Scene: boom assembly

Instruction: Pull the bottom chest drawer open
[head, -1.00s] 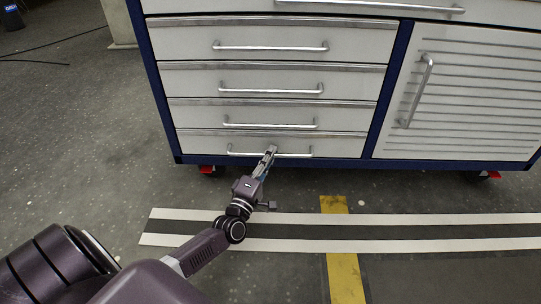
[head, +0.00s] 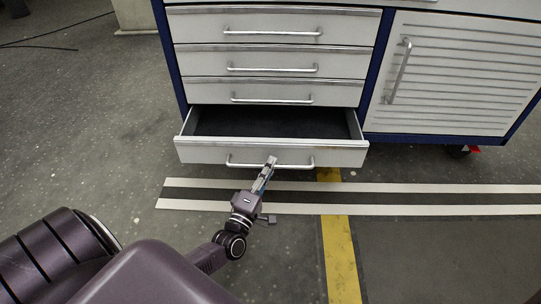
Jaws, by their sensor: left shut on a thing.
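The tool chest (head: 370,75) is white with a blue frame. Its bottom drawer (head: 200,152) stands pulled out well beyond the front, and its dark, empty-looking inside shows. The drawer's silver bar handle (head: 295,166) runs across its front. My left gripper (head: 269,165) is shut on this handle near its middle. The fingers cover part of the bar. My right gripper is not in view.
The drawers above (head: 271,61) are shut, and so is the slatted door (head: 465,75) at the right. The floor in front has white and dark tape (head: 430,197) and a yellow stripe (head: 341,255). It is clear of objects.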

